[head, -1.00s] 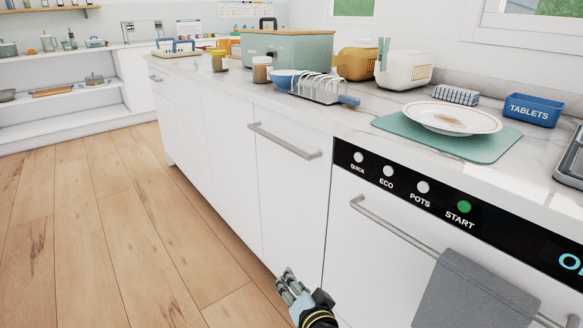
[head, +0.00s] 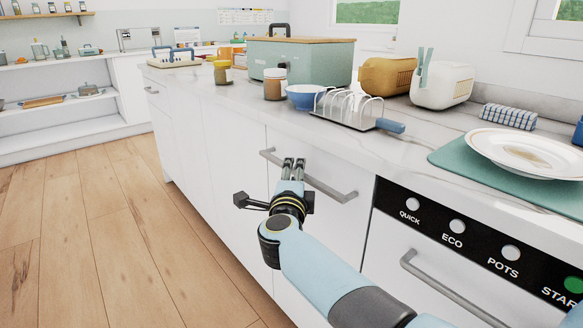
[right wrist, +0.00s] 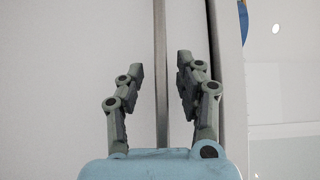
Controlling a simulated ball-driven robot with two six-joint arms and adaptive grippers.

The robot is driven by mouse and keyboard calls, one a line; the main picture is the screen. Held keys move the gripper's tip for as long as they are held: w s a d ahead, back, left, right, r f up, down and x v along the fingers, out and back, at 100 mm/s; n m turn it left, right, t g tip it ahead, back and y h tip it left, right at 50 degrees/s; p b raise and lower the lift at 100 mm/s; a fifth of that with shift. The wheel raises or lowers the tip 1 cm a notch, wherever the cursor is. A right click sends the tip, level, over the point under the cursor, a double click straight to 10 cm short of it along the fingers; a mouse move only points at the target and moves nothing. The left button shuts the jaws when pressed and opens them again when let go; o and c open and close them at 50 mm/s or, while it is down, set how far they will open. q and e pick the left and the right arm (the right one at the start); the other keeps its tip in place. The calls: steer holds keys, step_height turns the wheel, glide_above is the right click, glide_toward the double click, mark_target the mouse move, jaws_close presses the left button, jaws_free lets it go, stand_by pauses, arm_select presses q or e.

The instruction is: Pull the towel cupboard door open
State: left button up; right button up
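The cupboard door (head: 345,228) is a plain white panel under the counter, just left of the dishwasher, and it looks shut. Its grey bar handle (head: 333,189) runs along the top of the panel. My right gripper (head: 293,165) is at the handle's left part and hides some of it. In the right wrist view, the two fingers (right wrist: 160,75) stand apart, with the bar handle (right wrist: 161,45) running upright between them. I see no finger touching the bar. My left gripper is not in view.
The dishwasher (head: 415,225) with its own bar handle (head: 445,288) is to the right. On the counter above are a toast rack (head: 345,115), a blue bowl (head: 306,96), jars and a plate (head: 525,150) on a green mat. The wooden floor (head: 110,240) at left is clear.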

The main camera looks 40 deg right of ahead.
steer(key=shift+w+d, duration=0.25)
steer(key=shift+w, duration=0.05)
steer(key=shift+r, duration=0.1)
steer(key=shift+c, duration=0.6)
jaws_close()
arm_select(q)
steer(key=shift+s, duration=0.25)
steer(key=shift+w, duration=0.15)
